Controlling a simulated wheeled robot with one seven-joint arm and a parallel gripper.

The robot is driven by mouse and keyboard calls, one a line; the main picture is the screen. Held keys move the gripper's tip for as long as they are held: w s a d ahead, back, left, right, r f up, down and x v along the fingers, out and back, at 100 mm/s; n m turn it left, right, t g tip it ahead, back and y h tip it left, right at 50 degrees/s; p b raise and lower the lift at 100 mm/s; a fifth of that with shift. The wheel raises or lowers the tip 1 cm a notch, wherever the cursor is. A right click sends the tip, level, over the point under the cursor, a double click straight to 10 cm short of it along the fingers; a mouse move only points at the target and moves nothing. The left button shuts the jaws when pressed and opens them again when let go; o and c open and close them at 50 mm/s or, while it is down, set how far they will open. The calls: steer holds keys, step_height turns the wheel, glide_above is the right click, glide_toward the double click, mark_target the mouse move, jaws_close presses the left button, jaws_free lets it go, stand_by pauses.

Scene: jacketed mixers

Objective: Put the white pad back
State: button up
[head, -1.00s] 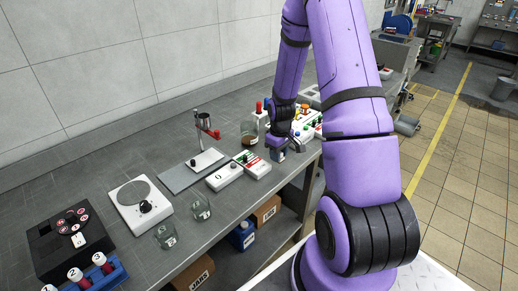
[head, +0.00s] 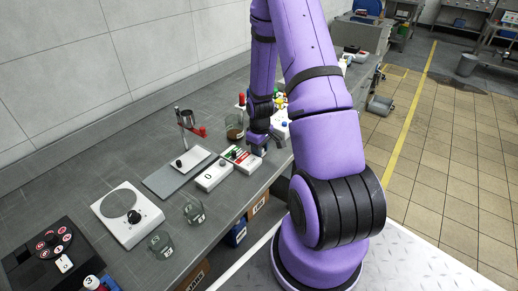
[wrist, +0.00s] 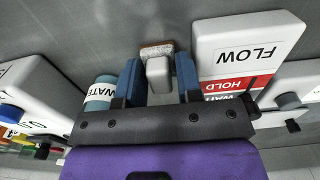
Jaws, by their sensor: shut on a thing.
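My gripper (wrist: 157,82) is shut on a white block, the white pad (wrist: 159,72), which sits between its blue fingertips. A brown, rough-looking strip (wrist: 156,47) shows at the pad's far end. In the head view my gripper (head: 262,146) is over the bench, just right of the white FLOW box (head: 240,158); the pad cannot be made out there. In the wrist view the FLOW box (wrist: 243,45), with its red HOLD band, is close to the right finger. I cannot tell whether the pad touches the bench.
A blue-green jar with a cut-off label reading WATE (wrist: 98,92) is close to the left finger. A beaker with brown contents (head: 234,128) stands behind the FLOW box. A white box (head: 213,176), a stand on a grey plate (head: 163,181) and glass beakers (head: 194,212) are to the left.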

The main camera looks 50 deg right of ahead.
steer(key=o, duration=0.5)
steer(key=shift+o, duration=0.2)
steer(key=a+r+t, duration=0.1)
steer(key=a+r, duration=0.2)
steer(key=r, duration=0.9)
steer(key=a+r, duration=0.3)
steer(key=r, duration=0.8)
steer(key=s+a+r+m+t+h, duration=0.1)
steer(key=s+a+r, duration=0.3)
steer(key=a+r, duration=0.3)
steer(key=s+a+r+t, duration=0.2)
steer(key=s+a+r, duration=0.3)
steer(key=r, duration=0.3)
steer(key=s+a+r+t+y, duration=0.1)
steer(key=s+a+r, duration=0.3)
steer(key=s, duration=0.5)
steer(key=shift+a+r+m, duration=0.2)
steer(key=shift+a+m, duration=0.1)
steer(key=shift+a, duration=0.05)
